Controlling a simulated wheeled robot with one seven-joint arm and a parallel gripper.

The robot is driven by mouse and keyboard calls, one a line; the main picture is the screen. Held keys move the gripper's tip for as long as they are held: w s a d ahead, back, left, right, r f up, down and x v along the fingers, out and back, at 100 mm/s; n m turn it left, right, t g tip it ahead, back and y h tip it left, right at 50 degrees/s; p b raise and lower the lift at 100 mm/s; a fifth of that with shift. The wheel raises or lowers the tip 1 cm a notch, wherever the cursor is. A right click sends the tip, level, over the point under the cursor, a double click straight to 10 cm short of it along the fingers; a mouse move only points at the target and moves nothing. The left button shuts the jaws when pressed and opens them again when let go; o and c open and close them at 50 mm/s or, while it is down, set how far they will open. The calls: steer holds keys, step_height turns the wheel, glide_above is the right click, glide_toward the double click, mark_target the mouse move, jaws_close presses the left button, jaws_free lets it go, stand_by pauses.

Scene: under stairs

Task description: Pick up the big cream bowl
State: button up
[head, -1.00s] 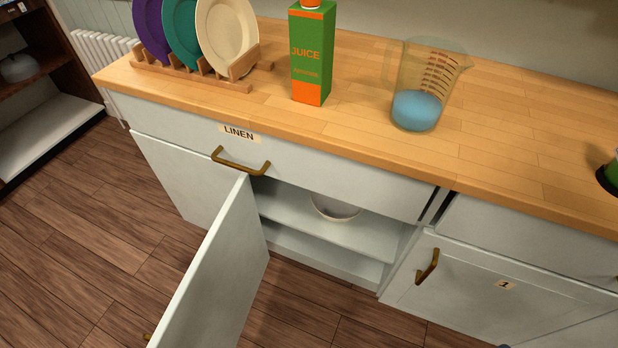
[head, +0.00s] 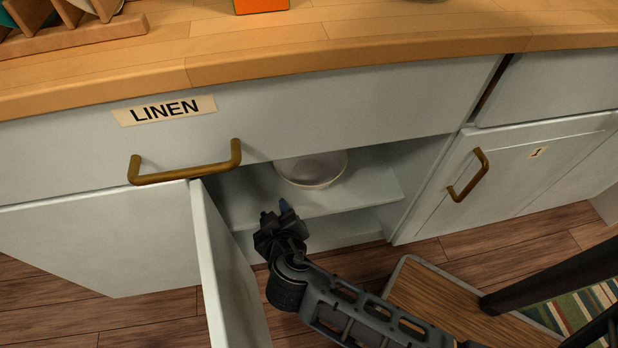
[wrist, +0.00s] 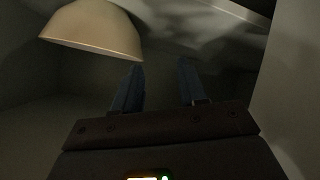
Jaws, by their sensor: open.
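The big cream bowl (head: 311,170) stands on the upper shelf inside the open cabinet under the LINEN drawer. The drawer front hides part of its top in the head view. In the wrist view the bowl (wrist: 95,30) is at the upper left, ahead of the fingers and off to their left. My gripper (head: 275,210) is at the cabinet opening, in front of and slightly left of the bowl. In the wrist view my gripper (wrist: 158,85) has its two blue fingers apart, with nothing between them. It does not touch the bowl.
The open cabinet door (head: 228,270) stands out just left of my arm. The LINEN drawer (head: 330,115) with its brass handle (head: 186,172) overhangs the opening. The shelf (head: 370,190) is bare right of the bowl. A closed door (head: 510,180) is at the right.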

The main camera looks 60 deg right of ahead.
mark_target(274, 164)
steer(key=shift+w+d+f+m+g+h+b, duration=0.15)
steer(key=shift+w+d+f+m+h+b, duration=0.45)
steer(key=shift+w+d, duration=1.25)
steer(key=shift+w+d+f+g+h+b, duration=0.3)
steer(key=shift+w+d+h+b, duration=0.55)
steer(key=shift+w+d, duration=1)
steer(key=shift+w+d+f+m+g+h+b, duration=0.1)
steer(key=shift+w+d+f+m+h+b, duration=0.3)
steer(key=shift+w+d+b, duration=1.35)
steer(key=shift+s+d+f+p, duration=0.1)
steer(key=shift+s+d+p, duration=0.35)
steer(key=shift+p, duration=0.4)
steer(key=shift+d, duration=0.1)
steer(key=shift+c, duration=0.2)
jaws_close()
